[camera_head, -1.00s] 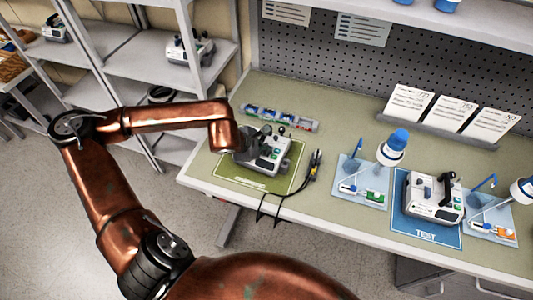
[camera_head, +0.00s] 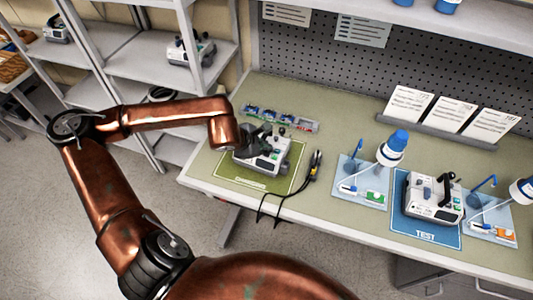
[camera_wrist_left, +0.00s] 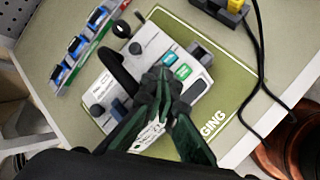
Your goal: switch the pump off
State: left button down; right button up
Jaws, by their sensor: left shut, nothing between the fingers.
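A white and grey pump (camera_head: 268,160) stands on a green mat (camera_head: 228,176) at the left of the bench. In the left wrist view the pump (camera_wrist_left: 150,38) shows dark knobs, a black handle, and teal and green keys. My left gripper (camera_head: 262,133) is over the pump. In the left wrist view its dark fingers (camera_wrist_left: 160,78) are shut, empty, with tips close to the panel beside the teal key (camera_wrist_left: 169,58). I cannot tell whether they touch. The fingers hide part of the panel. A second pump (camera_head: 434,198) stands on the blue TEST mat (camera_head: 402,224). My right gripper is not in view.
A black cable with a yellow-marked plug (camera_head: 315,165) lies right of the green mat. A row of small blue-and-red items (camera_head: 280,119) lies behind the pump. Blue trays (camera_head: 363,197) and a card stand (camera_head: 440,128) are further right. Shelves stand at left.

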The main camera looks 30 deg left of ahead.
aim_at(267, 155)
pick_arm(q)
jog(key=shift+r+p, duration=1.05)
jog(key=shift+r, duration=1.5)
jog(key=shift+f, duration=0.1)
